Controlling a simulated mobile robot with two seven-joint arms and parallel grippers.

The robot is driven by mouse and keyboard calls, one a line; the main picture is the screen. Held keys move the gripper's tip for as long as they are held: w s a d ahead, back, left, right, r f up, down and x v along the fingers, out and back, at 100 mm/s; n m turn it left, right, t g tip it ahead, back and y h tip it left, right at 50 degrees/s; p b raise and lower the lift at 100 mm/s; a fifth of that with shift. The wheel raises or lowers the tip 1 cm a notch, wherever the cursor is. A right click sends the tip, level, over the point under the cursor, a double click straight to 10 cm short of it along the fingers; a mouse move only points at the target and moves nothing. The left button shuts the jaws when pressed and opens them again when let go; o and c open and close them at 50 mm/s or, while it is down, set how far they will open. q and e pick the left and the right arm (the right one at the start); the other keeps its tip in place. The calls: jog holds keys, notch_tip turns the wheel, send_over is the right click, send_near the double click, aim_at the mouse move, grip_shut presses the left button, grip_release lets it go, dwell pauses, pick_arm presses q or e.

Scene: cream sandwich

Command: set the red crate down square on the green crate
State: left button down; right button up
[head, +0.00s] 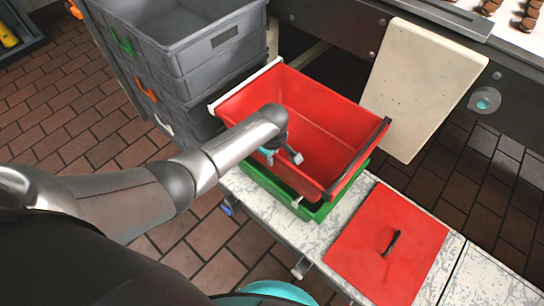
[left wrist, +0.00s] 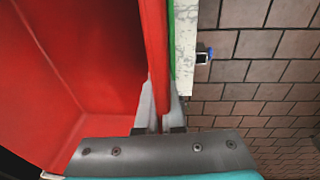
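The red crate (head: 335,125) is open and empty, with a pale rail on its far left side. It lies over the green crate (head: 262,180) on a pale worktop. Green rim shows along the near left and near right, so the red crate looks offset and slightly turned; I cannot tell if it rests fully. My left gripper (head: 283,155) is at the red crate's near left wall. In the left wrist view, its fingers (left wrist: 161,108) straddle and pinch the red wall (left wrist: 155,50), with the green crate (left wrist: 172,40) just beside. My right gripper is out of view.
Grey stacked crates (head: 205,40) stand at the back left. A cream board (head: 420,85) leans close behind the red crate. Brick floor lies around.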

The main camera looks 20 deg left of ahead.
pick_arm(q)
jog(key=shift+w+r, duration=0.15)
jog(key=shift+w, duration=0.05)
